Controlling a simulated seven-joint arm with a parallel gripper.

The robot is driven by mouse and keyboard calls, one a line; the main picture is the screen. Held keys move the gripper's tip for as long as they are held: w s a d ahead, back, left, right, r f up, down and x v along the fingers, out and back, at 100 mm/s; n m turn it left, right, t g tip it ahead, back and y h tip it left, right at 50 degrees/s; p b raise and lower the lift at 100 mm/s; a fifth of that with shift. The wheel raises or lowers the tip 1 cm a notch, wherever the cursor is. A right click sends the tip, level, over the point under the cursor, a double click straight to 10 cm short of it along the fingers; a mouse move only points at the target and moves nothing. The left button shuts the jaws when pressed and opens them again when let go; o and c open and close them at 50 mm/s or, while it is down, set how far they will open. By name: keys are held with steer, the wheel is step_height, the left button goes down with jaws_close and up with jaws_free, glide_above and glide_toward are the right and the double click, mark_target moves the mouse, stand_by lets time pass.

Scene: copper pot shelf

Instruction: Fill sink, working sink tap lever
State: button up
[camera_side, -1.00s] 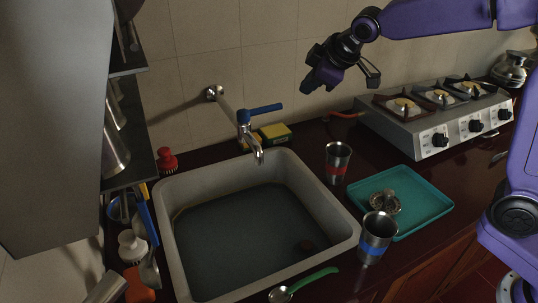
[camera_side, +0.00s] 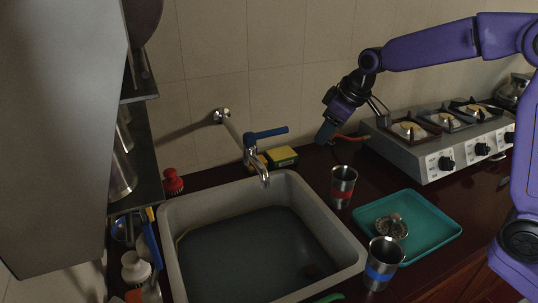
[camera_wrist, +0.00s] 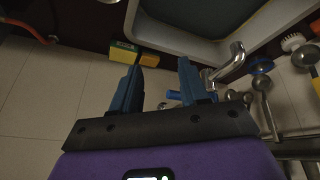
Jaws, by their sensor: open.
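The tap (camera_side: 255,162) comes out of the tiled wall with its spout over the grey sink (camera_side: 345,250). Its blue lever (camera_side: 268,132) points right, along the wall. My gripper (camera_side: 326,132) is to the right of the lever, apart from it, with fingers pointing down in the side view. In the wrist view, my gripper's two blue fingers (camera_wrist: 160,78) are spread and empty. Part of the blue lever (camera_wrist: 176,96) shows in the gap beyond them, near the right finger. The dark sink bottom looks flat; I cannot tell how much water is there.
A yellow and green sponge (camera_side: 283,156) lies behind the sink. A red-banded steel cup (camera_side: 343,187), a blue-banded cup (camera_side: 382,263) and a teal tray (camera_side: 440,231) stand to the right. A stove (camera_side: 440,140) is at the back right.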

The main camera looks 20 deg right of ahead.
step_height(320, 180, down, 4)
steer(key=s+d+f+m+g+y, duration=0.1)
steer(key=s+d+m+g+y, duration=0.15)
steer(key=m, duration=0.35)
steer(key=m+t+y, duration=0.3)
steer(key=m+y, duration=0.8)
glide_toward(283, 130)
steer(key=shift+h, duration=0.25)
steer(key=x, duration=1.2)
steer(key=shift+a+r, duration=0.1)
steer(key=shift+a, duration=0.05)
jaws_close()
